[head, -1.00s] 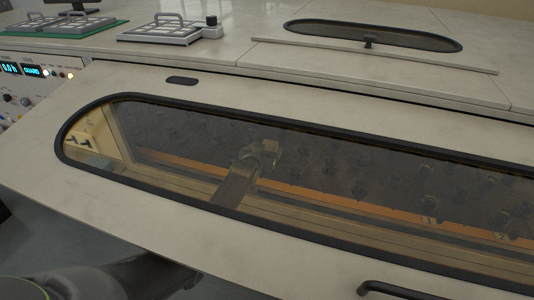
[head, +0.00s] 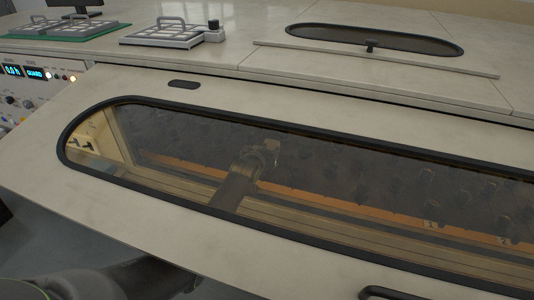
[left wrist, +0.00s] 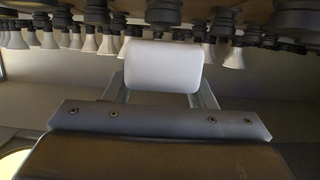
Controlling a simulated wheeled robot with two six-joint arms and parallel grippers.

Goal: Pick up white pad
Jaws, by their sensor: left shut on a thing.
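The white pad (left wrist: 163,66) is a smooth rounded block in the left wrist view, held between the two fingers of my left gripper (left wrist: 163,80). In the head view my left gripper (head: 264,157) shows dimly behind the tinted window, with the pad (head: 272,146) as a small tan-looking block at its tip. Just beyond the pad in the wrist view are bulbs (left wrist: 234,57) hanging in dark sockets; I cannot tell whether the pad touches any. My right gripper is not in view.
The sloping pale front panel (head: 130,205) with its black-framed window (head: 330,242) covers the arm. A black handle (head: 390,293) is at the bottom. An orange strip (head: 370,211) runs inside. Trays (head: 162,38) stand on top, and a control panel (head: 32,90) is at left.

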